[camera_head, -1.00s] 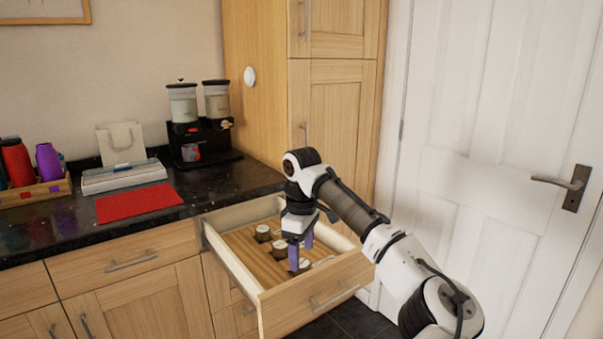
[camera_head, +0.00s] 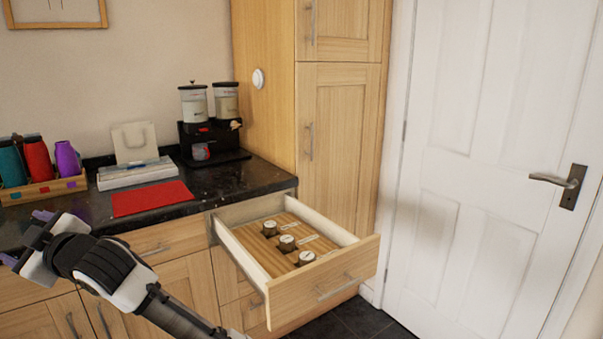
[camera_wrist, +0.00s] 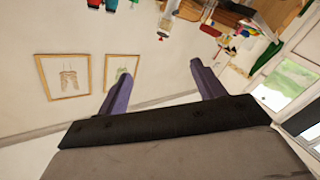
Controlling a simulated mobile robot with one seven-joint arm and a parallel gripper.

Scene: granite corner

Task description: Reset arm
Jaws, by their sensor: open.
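My gripper (camera_head: 28,240) is at the lower left of the head view, in front of the counter, with the arm reaching in from the bottom edge. In the wrist view its two purple fingers (camera_wrist: 162,95) are spread apart with nothing between them. The open drawer (camera_head: 320,286) is well to the right of my gripper. Three lidded jars stand in it: a back jar (camera_head: 270,229), a middle jar (camera_head: 287,244) and a front jar (camera_head: 306,259).
The black counter (camera_head: 240,190) holds a red mat (camera_head: 153,198), a white box (camera_head: 135,174), a dispenser machine (camera_head: 212,130) and a wooden crate (camera_head: 45,190) with coloured cups. The drawer juts out below the counter. A white door (camera_head: 480,170) is shut at the right.

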